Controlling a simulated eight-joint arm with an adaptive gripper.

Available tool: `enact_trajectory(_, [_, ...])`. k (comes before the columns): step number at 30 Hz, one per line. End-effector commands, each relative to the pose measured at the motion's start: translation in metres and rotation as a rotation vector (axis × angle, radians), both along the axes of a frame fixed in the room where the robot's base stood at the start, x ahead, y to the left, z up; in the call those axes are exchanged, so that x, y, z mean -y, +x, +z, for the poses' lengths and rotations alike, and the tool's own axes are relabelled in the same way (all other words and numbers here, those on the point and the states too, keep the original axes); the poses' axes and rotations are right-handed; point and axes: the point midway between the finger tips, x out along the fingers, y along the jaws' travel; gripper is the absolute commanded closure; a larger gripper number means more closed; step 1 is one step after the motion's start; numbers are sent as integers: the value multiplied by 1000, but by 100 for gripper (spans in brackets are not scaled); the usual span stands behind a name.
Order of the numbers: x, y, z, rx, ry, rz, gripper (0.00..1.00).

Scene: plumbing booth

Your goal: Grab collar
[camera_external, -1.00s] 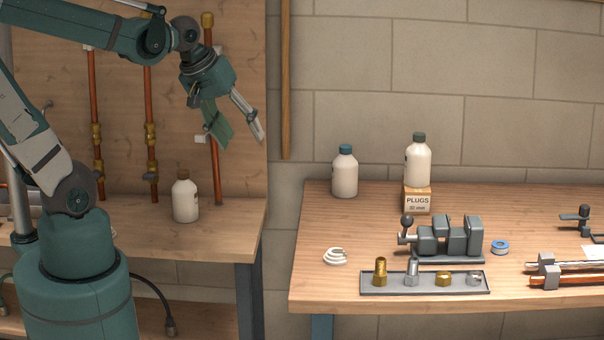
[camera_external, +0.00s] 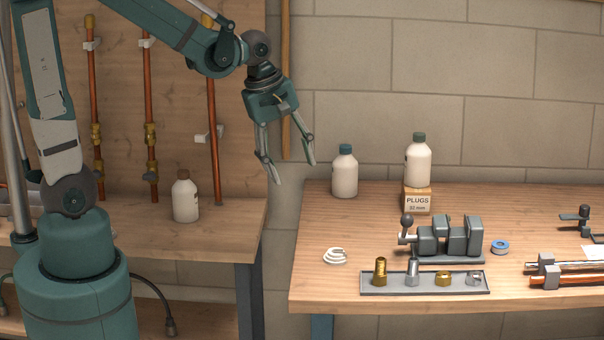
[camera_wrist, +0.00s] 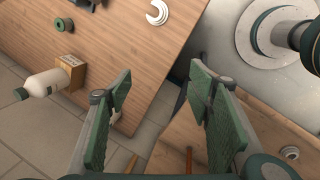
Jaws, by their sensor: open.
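A white split ring that looks like a collar (camera_external: 335,257) lies flat on the right bench, near its left edge. It also shows at the top of the wrist view (camera_wrist: 157,12), its gap visible. My gripper (camera_external: 294,172) hangs in the air above and left of it, over the gap between the benches, fingers pointing down and apart. In the wrist view my gripper (camera_wrist: 161,70) is open with nothing between its green pads, and the ring is beyond the fingertips. Nothing hides the ring.
Behind the ring stand a teal-capped bottle (camera_external: 344,172) and another bottle (camera_external: 418,160) on a PLUGS box (camera_external: 417,201). To its right are a vise (camera_external: 447,238) and a tray (camera_external: 375,290) of metal fittings. The bench left of the ring is clear.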

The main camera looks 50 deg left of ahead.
Motion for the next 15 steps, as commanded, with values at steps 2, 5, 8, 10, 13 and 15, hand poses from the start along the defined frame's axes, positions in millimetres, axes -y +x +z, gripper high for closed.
enact_trajectory(2, [9, 6, -8, -25, -17, 53, 49])
enact_trajectory(5, [21, 12, -18, -58, -38, 128, 49])
enact_trajectory(8, [32, 16, -30, -91, -56, 204, 49])
enact_trajectory(10, [39, 19, -38, -114, -67, 257, 49])
enact_trajectory(13, [51, 24, -50, -146, -79, 333, 49])
enact_trajectory(15, [58, 26, -58, -170, -87, 387, 49])
